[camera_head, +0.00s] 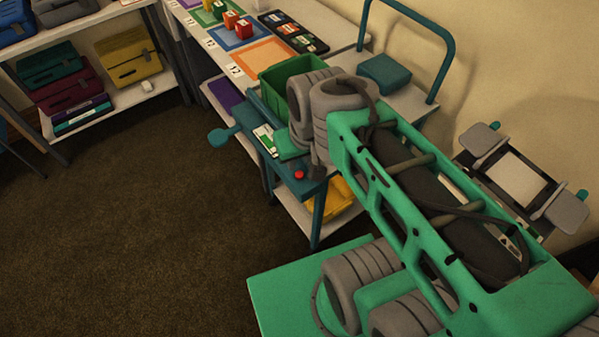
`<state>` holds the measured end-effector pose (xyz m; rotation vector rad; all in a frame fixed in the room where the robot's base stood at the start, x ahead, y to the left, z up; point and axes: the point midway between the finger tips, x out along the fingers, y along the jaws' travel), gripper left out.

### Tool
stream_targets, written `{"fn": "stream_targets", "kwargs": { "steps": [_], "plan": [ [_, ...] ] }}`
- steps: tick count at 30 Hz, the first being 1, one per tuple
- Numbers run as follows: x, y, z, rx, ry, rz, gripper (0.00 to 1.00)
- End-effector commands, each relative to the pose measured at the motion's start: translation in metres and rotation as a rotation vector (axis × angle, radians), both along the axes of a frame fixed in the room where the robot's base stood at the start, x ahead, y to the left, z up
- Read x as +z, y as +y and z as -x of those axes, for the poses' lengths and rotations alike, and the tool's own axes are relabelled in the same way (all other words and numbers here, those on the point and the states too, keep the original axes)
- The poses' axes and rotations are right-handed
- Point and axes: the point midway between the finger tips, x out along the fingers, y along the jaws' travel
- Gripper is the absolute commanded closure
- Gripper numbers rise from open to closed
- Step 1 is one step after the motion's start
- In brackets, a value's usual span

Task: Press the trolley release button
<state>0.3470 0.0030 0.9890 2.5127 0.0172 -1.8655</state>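The trolley's release button (299,175) is a small red knob on the teal front corner of the trolley top. The trolley (319,205) is teal and pale, with a curved teal handle at the back right. My arm reaches over it from the lower right. The dark tip of my gripper (318,172) shows just right of the button, pointing down. A small gap appears between them in the picture; I cannot tell their true distance. My arm's grey links hide most of the gripper, so its fingers cannot be made out.
A green bin (278,84) and a teal box (385,73) are on the trolley. A yellow bin (335,197) sits on its lower shelf. A table with coloured mats (262,55) stands behind. Shelves with cases (130,57) stand at left. The brown carpet (130,220) is clear.

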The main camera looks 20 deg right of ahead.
Motion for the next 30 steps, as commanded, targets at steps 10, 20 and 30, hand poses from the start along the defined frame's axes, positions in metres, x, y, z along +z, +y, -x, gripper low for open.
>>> {"fn": "stream_targets", "kwargs": {
  "steps": [10,20,30],
  "plan": [
    [0.0000,0.0000,0.0000,0.000,0.000,0.000,1.00],
    [0.0000,0.0000,0.0000,0.000,0.000,0.000,1.00],
    [0.0000,0.0000,0.0000,0.000,0.000,0.000,1.00]
  ]
}}
